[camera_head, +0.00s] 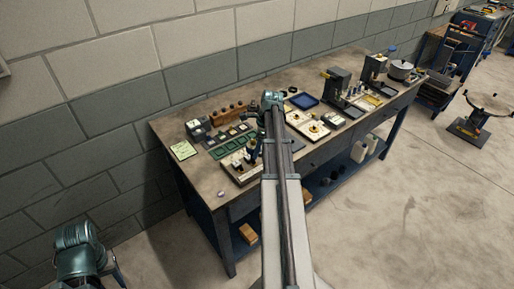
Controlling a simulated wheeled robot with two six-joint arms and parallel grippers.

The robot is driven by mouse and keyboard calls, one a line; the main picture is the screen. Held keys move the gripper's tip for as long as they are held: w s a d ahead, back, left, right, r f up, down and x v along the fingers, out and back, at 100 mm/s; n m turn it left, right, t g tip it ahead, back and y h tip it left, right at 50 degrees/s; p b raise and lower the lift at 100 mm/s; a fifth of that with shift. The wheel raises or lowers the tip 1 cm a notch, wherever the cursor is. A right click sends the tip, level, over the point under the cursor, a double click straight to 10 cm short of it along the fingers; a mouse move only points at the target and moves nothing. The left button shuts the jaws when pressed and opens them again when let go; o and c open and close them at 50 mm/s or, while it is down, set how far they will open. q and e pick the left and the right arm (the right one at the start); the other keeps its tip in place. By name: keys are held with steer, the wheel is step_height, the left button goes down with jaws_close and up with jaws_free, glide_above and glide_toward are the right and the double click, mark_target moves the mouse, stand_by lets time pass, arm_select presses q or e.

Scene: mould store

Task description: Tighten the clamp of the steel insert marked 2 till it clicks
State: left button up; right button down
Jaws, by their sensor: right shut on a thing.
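A pale board (240,177) with small upright fittings lies near the front edge of the workbench. The steel insert marked 2 and its clamp are too small to pick out, and no number is readable. My right arm reaches up from the bottom centre and bends down over the bench. My right gripper (254,150) is small and dark, low at the right side of this board. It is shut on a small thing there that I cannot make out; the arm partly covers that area. My left arm shows only as a teal joint at lower left, its gripper out of view.
On the workbench (172,129) are a green compartment tray (226,141), a yellow note (183,150), a blue tray (303,101), a second pale board (307,125) and dark presses (337,85). The floor in front is clear.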

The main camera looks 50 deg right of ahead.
steer(key=shift+p+v, duration=0.85)
steer(key=shift+v, duration=0.2)
steer(key=shift+w+a, duration=0.1)
steer(key=shift+a, duration=0.1)
